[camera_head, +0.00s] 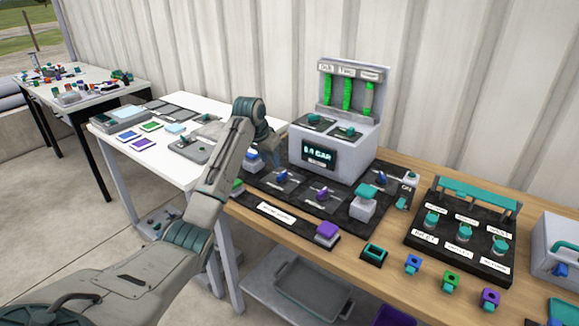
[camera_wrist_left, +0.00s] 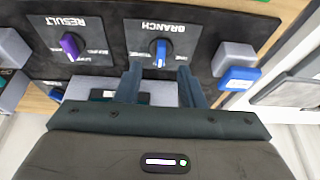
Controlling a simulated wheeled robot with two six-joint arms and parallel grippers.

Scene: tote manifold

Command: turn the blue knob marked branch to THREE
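The blue branch knob (camera_wrist_left: 159,50) stands on a dark plate under an upside-down BRANCH label in the left wrist view. Its grip runs roughly up and down there; the small position marks around it are too small to read. In the head view the blue knob (camera_head: 283,176) sits on the black panel left of the purple knob. My left gripper (camera_wrist_left: 158,72) is open, with its two fingers apart, and the knob appears between and just beyond the fingertips. I see no contact. In the head view my left wrist partly hides the gripper. My right gripper is not in view.
The purple RESULT knob (camera_wrist_left: 70,46) is beside it. A grey block with a blue lever (camera_wrist_left: 240,77) is close on the other side. A grey gauge unit (camera_head: 335,150) rises behind the panel. A teal-knobbed panel (camera_head: 462,240) stands farther right on the wooden bench.

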